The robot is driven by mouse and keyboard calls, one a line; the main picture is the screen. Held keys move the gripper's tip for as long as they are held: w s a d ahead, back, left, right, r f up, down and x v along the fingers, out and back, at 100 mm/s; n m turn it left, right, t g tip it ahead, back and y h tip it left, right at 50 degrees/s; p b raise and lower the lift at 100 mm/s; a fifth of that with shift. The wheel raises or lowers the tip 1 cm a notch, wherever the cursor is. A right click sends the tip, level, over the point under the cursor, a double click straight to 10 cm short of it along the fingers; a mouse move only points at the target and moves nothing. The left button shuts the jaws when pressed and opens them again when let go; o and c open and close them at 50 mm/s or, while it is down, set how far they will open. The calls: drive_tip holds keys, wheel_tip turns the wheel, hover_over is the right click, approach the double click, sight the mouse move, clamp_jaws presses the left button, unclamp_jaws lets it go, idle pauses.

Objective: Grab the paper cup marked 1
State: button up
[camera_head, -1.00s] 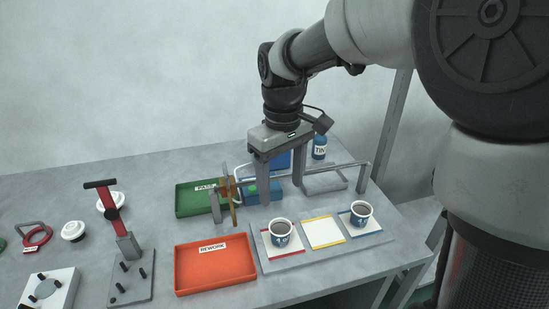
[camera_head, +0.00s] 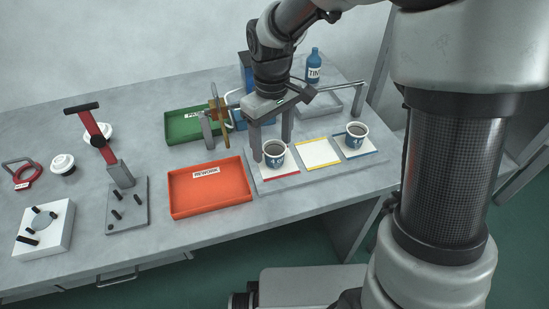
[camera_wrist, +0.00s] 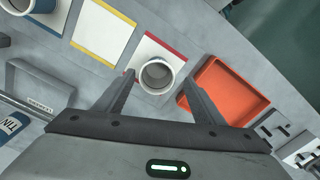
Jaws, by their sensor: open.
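Two paper cups, white with blue bands and dark inside, stand upright on the grey board. One cup (camera_head: 274,155) is on the red-edged card; the other cup (camera_head: 356,135) is on the blue-edged card. Their marks are too small to read, so I cannot tell which is 1. My gripper (camera_head: 271,143) is open and low at the red-card cup, one finger close to its left side and one behind it. In the wrist view the same cup (camera_wrist: 157,77) shows between the tips of my open gripper (camera_wrist: 157,88), not clamped.
An empty yellow-edged card (camera_head: 318,153) lies between the cups. The orange REWORK tray (camera_head: 210,203) is just left of the gripper. The green PASS tray (camera_head: 185,137), a metal rail (camera_head: 335,88) and a blue TINT bottle (camera_head: 314,66) are behind.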

drive_tip(key=f, duration=0.1)
drive_tip(key=f+b, duration=0.1)
drive_tip(key=f, duration=0.3)
drive_tip(key=shift+w+d, duration=0.1)
drive_tip(key=shift+d, duration=0.15)
drive_tip(key=shift+r, duration=0.1)
drive_tip(key=shift+c, duration=0.3)
drive_tip(key=c, duration=1)
